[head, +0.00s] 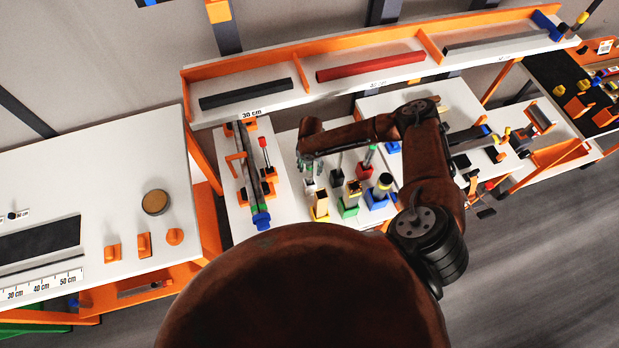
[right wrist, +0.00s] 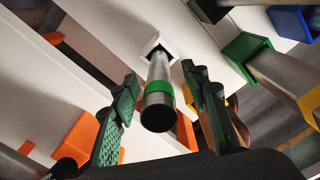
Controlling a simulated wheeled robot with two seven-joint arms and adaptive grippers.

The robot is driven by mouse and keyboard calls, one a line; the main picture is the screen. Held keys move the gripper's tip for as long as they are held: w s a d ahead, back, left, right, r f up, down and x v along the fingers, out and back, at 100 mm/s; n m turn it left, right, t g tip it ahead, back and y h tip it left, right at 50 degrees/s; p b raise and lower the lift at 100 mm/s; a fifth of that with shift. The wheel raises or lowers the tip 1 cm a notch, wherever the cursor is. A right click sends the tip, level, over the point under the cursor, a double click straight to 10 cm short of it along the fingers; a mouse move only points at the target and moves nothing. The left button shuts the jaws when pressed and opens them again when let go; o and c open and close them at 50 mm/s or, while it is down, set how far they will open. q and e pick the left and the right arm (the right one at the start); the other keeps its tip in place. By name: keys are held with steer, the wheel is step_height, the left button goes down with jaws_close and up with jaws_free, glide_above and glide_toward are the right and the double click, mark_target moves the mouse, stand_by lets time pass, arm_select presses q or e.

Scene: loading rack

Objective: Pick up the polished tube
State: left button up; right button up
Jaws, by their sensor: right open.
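A shiny metal tube (right wrist: 158,72) with a green band near its open end stands in a white square socket in the right wrist view. My right gripper (right wrist: 160,80) is open, with one finger on each side of the tube. I see a gap on both sides, so it is not gripped. In the head view my right gripper (head: 308,163) points down over the white socket (head: 310,186) in the tube rack, and mostly hides the tube there. My left gripper is not in view.
Several other holders stand close by, including a green one (head: 347,208), a blue one (head: 377,198) and a yellow one (head: 320,206), with tubes upright. A long dark rail (head: 249,170) lies to the left. A shelf with bars (head: 370,66) runs behind.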

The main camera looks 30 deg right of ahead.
mark_target(310, 177)
step_height(310, 177, down, 5)
steer(key=shift+s+a+f+p, duration=0.1)
steer(key=shift+a+f+p, duration=0.1)
steer(key=shift+p, duration=0.15)
jaws_close()
stand_by(0.4)
steer(key=shift+r, duration=0.1)
